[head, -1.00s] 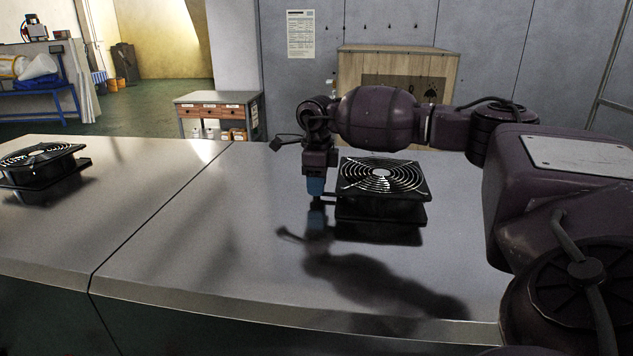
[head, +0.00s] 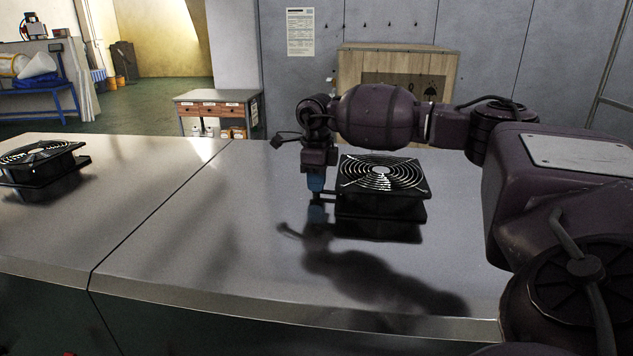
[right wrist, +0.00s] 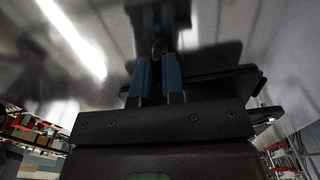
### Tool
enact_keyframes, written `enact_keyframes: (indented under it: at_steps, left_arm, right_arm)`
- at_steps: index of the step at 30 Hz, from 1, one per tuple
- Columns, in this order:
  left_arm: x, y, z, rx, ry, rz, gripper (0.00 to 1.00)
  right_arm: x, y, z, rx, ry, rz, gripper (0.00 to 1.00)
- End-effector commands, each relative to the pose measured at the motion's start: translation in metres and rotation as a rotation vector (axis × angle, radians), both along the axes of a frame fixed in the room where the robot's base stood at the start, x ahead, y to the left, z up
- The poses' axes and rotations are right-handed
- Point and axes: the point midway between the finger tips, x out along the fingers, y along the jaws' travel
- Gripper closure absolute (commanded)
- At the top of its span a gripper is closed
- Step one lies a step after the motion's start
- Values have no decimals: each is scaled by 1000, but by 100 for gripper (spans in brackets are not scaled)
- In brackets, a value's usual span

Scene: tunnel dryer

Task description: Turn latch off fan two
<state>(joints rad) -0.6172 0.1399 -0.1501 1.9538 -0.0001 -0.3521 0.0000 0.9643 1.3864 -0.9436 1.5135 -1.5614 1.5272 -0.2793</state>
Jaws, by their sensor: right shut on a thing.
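A black fan with a round wire grille (head: 382,172) stands on the metal top at the right. A second black fan (head: 42,158) stands at the far left. I cannot tell from the frames which is fan two. My right gripper (head: 316,190) points down at the left side of the right-hand fan. Its blue fingers (right wrist: 158,72) are shut on a small dark part, likely the latch (right wrist: 158,46), beside the fan's edge. The latch is mostly hidden by the fingers. My left gripper is not in view.
The shiny metal top (head: 200,235) is clear between the two fans, with a seam across it. A small drawer table (head: 216,110) and a wooden crate (head: 445,75) stand behind it.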

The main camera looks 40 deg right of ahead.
Motion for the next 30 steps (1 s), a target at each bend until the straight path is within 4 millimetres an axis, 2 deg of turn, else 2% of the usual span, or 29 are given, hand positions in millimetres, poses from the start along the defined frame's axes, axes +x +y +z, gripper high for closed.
enact_keyframes:
  at_steps: [8,30]
  left_arm:
    - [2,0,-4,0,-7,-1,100]
    - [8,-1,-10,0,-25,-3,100]
  right_arm:
    - [0,0,0,-1,-3,-192,100]
    - [0,0,1,1,-2,-895,100]
